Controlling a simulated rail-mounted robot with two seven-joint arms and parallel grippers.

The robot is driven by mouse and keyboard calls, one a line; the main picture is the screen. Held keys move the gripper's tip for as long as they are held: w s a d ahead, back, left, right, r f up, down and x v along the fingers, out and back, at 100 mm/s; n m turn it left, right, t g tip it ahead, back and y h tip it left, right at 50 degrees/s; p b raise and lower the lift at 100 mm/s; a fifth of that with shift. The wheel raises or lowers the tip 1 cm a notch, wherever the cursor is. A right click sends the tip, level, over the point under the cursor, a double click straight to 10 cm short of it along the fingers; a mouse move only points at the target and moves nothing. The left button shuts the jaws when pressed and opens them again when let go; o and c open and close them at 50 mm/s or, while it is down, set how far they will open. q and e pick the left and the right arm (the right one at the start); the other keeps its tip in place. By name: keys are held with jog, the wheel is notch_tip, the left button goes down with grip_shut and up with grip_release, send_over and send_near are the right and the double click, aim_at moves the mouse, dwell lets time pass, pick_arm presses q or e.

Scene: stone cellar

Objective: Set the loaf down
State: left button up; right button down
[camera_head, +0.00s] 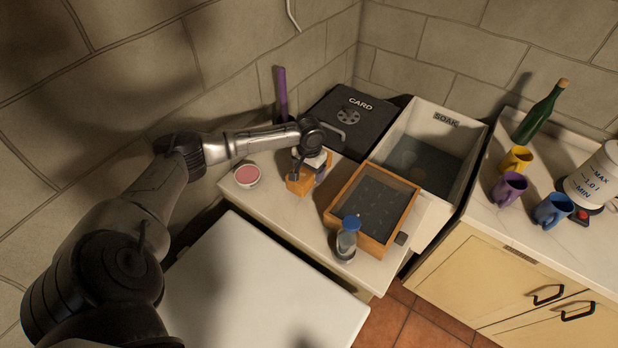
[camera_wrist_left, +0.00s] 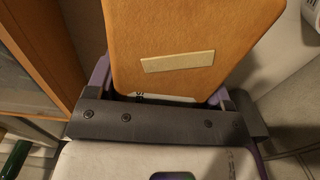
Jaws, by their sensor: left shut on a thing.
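The loaf (camera_head: 299,186) is an orange-brown, block-like thing at the end of my left arm, above or on the pale counter. My left gripper (camera_head: 312,168) is shut on it, and its fingers are partly hidden in the head view. In the left wrist view the loaf (camera_wrist_left: 190,30) fills the upper middle, with a pale strip on its face, between the fingers of the left gripper (camera_wrist_left: 160,98). I cannot tell whether its underside touches the counter (camera_head: 262,203). My right gripper is not in view.
A wooden-framed box with a dark glassy top (camera_head: 371,204) stands close right of the loaf. A blue-capped jar (camera_head: 346,240) is in front, a round pink-topped tin (camera_head: 247,175) left. Behind are a black CARD box (camera_head: 350,118) and a SOAK basin (camera_head: 474,142). Bare counter lies front left.

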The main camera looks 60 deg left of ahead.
pick_arm(q)
jog(key=shift+f, duration=2.05)
jog(key=o, duration=1)
jog(key=shift+f, duration=0.1)
jog(key=shift+o, duration=0.2)
notch_tip(320, 180, up, 11)
jog(key=shift+f+p, duration=0.15)
jog(key=shift+p, duration=0.2)
jog(key=shift+r, duration=0.75)
